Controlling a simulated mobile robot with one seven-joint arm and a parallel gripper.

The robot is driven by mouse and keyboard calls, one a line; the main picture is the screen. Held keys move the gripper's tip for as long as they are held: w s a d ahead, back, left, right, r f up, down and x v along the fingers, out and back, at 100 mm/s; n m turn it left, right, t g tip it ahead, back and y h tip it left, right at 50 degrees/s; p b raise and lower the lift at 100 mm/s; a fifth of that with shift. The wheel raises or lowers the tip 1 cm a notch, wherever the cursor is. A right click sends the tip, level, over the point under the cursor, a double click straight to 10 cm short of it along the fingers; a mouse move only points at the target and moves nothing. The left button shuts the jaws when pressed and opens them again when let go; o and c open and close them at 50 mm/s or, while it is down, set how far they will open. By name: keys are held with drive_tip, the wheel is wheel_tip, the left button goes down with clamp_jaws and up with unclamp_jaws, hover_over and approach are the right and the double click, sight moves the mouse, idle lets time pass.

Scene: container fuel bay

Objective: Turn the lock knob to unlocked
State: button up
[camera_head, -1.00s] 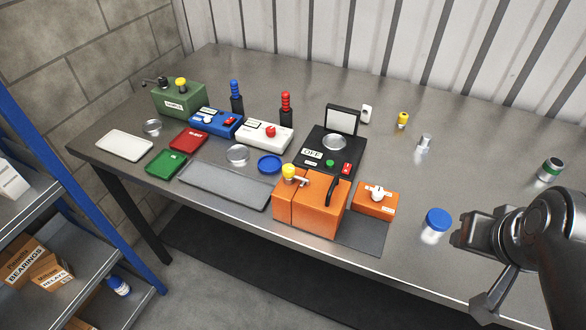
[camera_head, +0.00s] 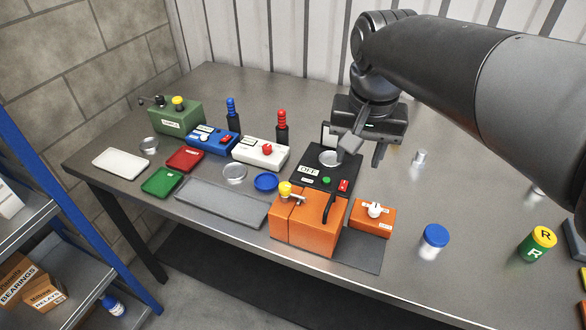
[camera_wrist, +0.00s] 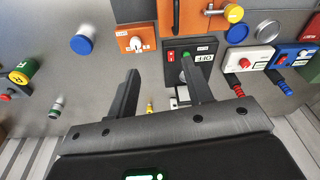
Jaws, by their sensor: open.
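The lock knob (camera_head: 374,210) is a small white knob on top of a low orange box (camera_head: 370,222), beside the larger orange case (camera_head: 310,228) with a black handle. In the wrist view the knob (camera_wrist: 137,43) shows on its orange box, beyond the tip of the left-hand finger. My gripper (camera_head: 358,152) is open and empty, above the black device with the OFF display, behind the knob box and apart from it. Both fingers also show in the wrist view (camera_wrist: 160,70). The knob's labels are too small to read.
The black OFF device (camera_head: 318,180) is partly hidden by my gripper. A blue-lidded jar (camera_head: 433,240) and a yellow-and-green can (camera_head: 537,243) stand to the right. The table between knob box and jar is clear.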

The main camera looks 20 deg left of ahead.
drive_tip(key=n+g, duration=0.1)
drive_tip(key=g, duration=0.1)
hover_over(285, 185)
drive_tip(key=f, duration=0.1)
drive_tip(key=shift+h, duration=0.3)
wheel_tip(285, 185, down, 11)
drive_tip(key=shift+f, duration=0.1)
drive_tip(key=c, duration=1)
